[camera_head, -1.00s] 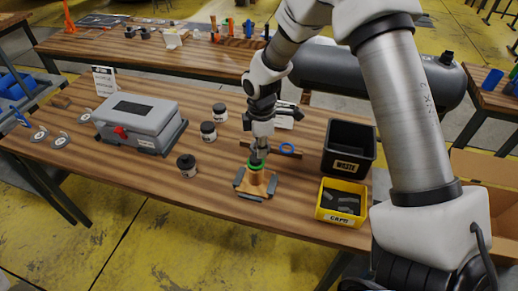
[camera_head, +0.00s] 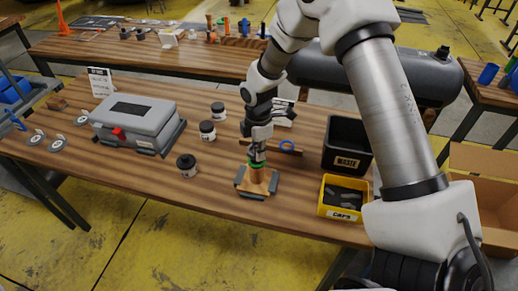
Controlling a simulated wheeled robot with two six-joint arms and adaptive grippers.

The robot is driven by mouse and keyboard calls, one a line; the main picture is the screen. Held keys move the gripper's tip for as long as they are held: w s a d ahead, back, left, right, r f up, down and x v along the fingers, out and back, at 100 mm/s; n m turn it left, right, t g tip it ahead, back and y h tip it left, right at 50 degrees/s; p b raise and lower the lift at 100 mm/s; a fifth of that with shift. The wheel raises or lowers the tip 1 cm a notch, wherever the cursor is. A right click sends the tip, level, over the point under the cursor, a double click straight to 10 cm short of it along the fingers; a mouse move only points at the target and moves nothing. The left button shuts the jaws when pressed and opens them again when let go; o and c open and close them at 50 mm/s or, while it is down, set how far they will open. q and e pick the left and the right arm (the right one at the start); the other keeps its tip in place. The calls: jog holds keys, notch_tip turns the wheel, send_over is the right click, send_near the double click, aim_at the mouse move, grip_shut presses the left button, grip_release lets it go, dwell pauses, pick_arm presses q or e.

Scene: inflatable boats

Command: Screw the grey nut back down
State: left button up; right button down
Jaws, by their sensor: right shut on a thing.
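A copper-coloured fitting (camera_head: 257,177) stands upright on a small base with grey edges (camera_head: 256,192), near the table's front edge. A green ring (camera_head: 258,165) sits around its top. My right gripper (camera_head: 257,157) points down from above and is shut at the top of the fitting, just over the green ring. The grey nut is mostly hidden between its fingers, so its thread and seating cannot be made out. My left gripper is not in view.
A black WASTE bin (camera_head: 346,163) and a yellow CAPS bin (camera_head: 341,213) stand to the right.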

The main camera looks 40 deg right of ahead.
jog(key=shift+f, duration=0.25)
jog(key=shift+p, duration=0.55)
dwell(0.9)
jog(key=c, duration=1.2)
grip_release()
notch_tip(320, 180, up, 9)
jog(key=p, duration=0.7)
jog(key=shift+r+p, duration=0.1)
jog(key=shift+p, duration=0.3)
jog(key=shift+s, duration=0.1)
